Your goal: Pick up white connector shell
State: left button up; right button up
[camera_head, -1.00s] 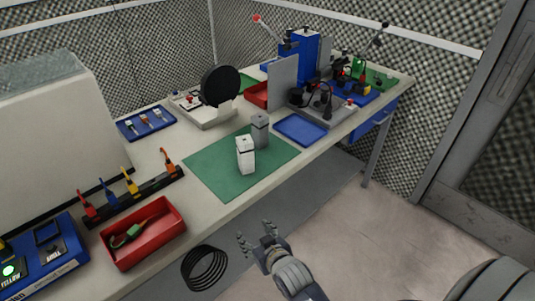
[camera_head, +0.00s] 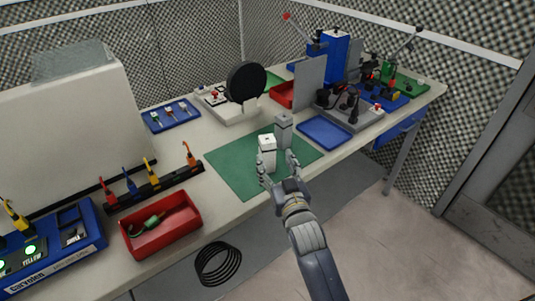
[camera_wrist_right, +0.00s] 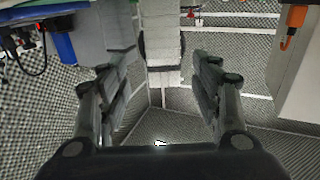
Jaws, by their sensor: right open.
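The white connector shell (camera_head: 267,152) stands upright on the green mat (camera_head: 232,172). A similar grey shell (camera_head: 284,128) stands just behind it to the right. My right gripper (camera_head: 278,170) is open at the near side of the white shell, one finger at its left and the other at its right. In the right wrist view the open fingers (camera_wrist_right: 163,85) have a pale block, apparently the white shell (camera_wrist_right: 162,30), in the gap beyond them. I cannot tell whether they touch it. My left gripper is not in view.
A blue tray (camera_head: 324,144) lies right of the mat. A red bin (camera_head: 190,220) and a rack of coloured tools (camera_head: 150,192) are to the left. A round black disc on a stand (camera_head: 246,82) is behind. The left part of the mat is bare.

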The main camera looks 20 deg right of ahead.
aim_at(269, 151)
jog(key=shift+w, duration=0.95)
jog(key=w, duration=0.2)
jog(key=w+p, duration=0.1)
jog(key=w, duration=0.1)
jog(key=shift+a+r, duration=0.1)
jog(key=shift+r, duration=0.15)
jog(key=shift+w, duration=0.7)
jog(key=c, duration=1.2)
